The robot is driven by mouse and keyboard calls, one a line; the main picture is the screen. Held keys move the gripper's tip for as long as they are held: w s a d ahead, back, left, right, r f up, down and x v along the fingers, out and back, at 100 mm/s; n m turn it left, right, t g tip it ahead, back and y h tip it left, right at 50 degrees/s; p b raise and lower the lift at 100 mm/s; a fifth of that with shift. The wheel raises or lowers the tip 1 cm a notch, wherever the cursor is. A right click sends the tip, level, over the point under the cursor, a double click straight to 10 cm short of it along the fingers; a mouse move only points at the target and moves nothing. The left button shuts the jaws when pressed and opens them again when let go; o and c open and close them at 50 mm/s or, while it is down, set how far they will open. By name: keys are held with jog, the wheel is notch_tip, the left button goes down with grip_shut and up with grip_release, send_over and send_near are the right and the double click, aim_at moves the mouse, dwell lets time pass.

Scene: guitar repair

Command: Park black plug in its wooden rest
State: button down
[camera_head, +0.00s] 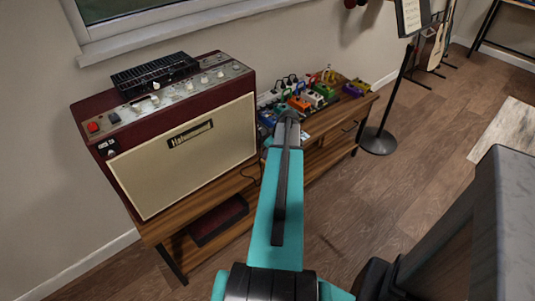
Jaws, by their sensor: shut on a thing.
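My gripper (288,118) is at the far end of my teal arm, over the pedals on the wooden bench. My own arm covers most of it, and its fingers are hard to make out. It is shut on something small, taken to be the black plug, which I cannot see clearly. A thin black cable (249,177) hangs between the amplifier and my arm. I cannot pick out the wooden rest; it may be hidden behind my arm or among the pedals.
A dark red amplifier (190,140) with a black unit (155,74) on top fills the left of the wooden bench (325,124). Several coloured pedals (302,100) crowd the right part. A music stand (379,139) stands to the right. Open floor (360,205) lies in front.

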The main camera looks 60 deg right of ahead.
jog(key=shift+f, duration=0.15)
jog(key=c, duration=1.3)
grip_release()
jog(key=shift+c, duration=0.2)
notch_tip(320, 180, up, 8)
jog(key=p, duration=0.3)
dwell(0.4)
dwell(0.7)
